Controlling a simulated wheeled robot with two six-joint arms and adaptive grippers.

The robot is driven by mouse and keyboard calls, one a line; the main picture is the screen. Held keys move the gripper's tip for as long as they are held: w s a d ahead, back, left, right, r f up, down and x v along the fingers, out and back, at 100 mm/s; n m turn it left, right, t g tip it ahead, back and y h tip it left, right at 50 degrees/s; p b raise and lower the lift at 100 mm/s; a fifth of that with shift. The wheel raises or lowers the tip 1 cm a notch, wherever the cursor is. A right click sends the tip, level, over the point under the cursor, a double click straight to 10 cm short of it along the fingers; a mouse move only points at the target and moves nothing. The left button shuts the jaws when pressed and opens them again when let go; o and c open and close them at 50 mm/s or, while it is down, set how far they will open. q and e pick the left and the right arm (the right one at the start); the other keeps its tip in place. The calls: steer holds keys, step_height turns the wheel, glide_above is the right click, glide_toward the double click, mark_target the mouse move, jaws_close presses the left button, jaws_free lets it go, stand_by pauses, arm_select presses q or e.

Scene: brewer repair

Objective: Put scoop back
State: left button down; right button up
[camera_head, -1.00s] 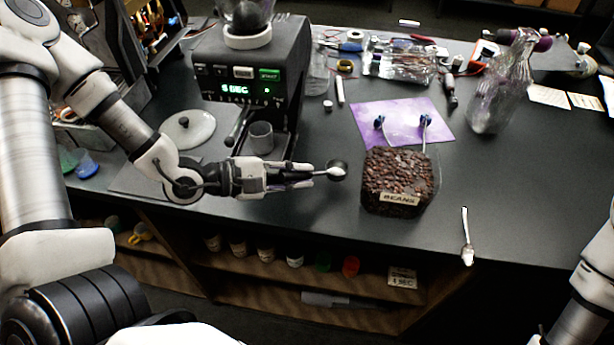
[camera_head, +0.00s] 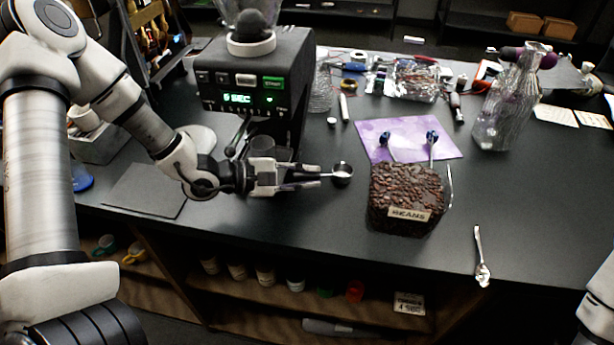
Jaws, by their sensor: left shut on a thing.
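My left gripper (camera_head: 312,178) is shut on the handle of a small metal scoop (camera_head: 342,174). The scoop points right, with its round bowl just left of the bean container. The container (camera_head: 405,200) is full of dark beans and has a "BEANS" label on its front. A narrow gap shows between bowl and container in the head view; the height of the scoop above the counter is hard to tell. My right gripper is out of view; only part of my right arm shows at the lower right edge.
The black brewer (camera_head: 255,85) stands behind my left gripper. A purple sheet (camera_head: 455,140) lies behind the container. A metal spoon (camera_head: 481,258) lies near the counter's front edge. A glass bottle (camera_head: 505,105) stands at the back right. The counter right of the container is mostly clear.

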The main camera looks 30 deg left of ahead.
arm_select(q)
steer(key=c, duration=1.1)
jaws_free()
steer(key=shift+r, duration=0.15)
steer(key=p+v, duration=0.3)
steer(key=v, duration=0.2)
steer(key=shift+s+a+r, duration=0.15)
steer(key=shift+a+r, duration=0.15)
steer(key=p+v, duration=0.6)
steer(key=p, duration=0.4)
steer(key=shift+s+f+p, duration=0.1)
steer(key=shift+s+p, duration=0.1)
steer(key=shift+p, duration=0.1)
steer(key=shift+a+f, duration=0.1)
steer(key=shift+f, duration=0.1)
